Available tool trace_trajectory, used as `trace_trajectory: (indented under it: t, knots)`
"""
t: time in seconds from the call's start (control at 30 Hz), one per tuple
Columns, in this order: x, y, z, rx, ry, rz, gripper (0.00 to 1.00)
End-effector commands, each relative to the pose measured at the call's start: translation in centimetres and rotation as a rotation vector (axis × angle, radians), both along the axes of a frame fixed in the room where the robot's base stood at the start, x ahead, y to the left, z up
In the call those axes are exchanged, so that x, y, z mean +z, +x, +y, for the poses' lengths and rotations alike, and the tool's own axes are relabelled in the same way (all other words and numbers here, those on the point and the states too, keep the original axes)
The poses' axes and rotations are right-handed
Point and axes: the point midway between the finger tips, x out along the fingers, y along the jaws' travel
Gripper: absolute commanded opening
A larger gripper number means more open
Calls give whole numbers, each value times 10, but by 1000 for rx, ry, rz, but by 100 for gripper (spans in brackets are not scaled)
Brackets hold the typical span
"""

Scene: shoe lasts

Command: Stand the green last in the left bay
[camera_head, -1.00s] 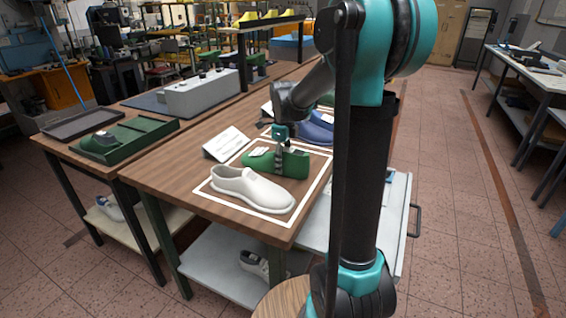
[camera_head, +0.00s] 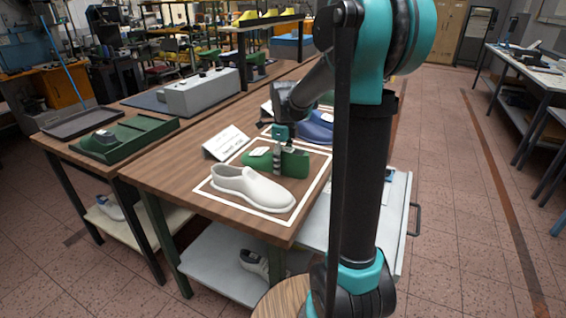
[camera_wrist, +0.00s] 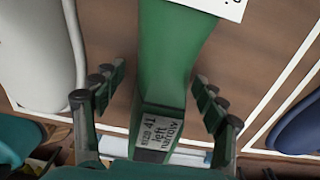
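The green last (camera_head: 259,158) lies on the wooden table inside a white outlined square, behind a white shoe (camera_head: 252,187). In the wrist view the green last (camera_wrist: 165,95) shows a label on its end reading size 41, left, narrow. My gripper (camera_head: 279,163) is down at the last. In the wrist view the fingers of my gripper (camera_wrist: 157,88) are open, one on each side of the last; a gap shows on the left, and the right finger is very close.
A white sign (camera_head: 226,143) stands left of the green last. A blue shoe or last (camera_head: 315,131) lies behind it, also seen in the wrist view (camera_wrist: 300,128). A grey box (camera_head: 202,92) and a dark flat tray (camera_head: 82,121) sit farther back.

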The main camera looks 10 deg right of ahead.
Motion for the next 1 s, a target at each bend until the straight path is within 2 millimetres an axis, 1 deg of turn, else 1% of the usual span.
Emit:
trace_trajectory:
  t: [0.17, 0.27, 0.33, 0.47, 0.7, 0.8, 0.9, 1.0]
  knots:
    - [0, 0, 0, 0, 0, 0, 71]
    - [5, 0, 0, 0, 0, 0, 71]
    - [13, 0, 0, 0, 0, 0, 71]
    - [35, 0, 0, 0, 0, 0, 71]
    - [83, 0, -1, 0, 0, 0, 71]
    - [99, 0, -1, 0, 0, 0, 71]
    - [110, 0, -1, 0, 0, 0, 71]
    - [117, 0, -1, 0, 0, 0, 71]
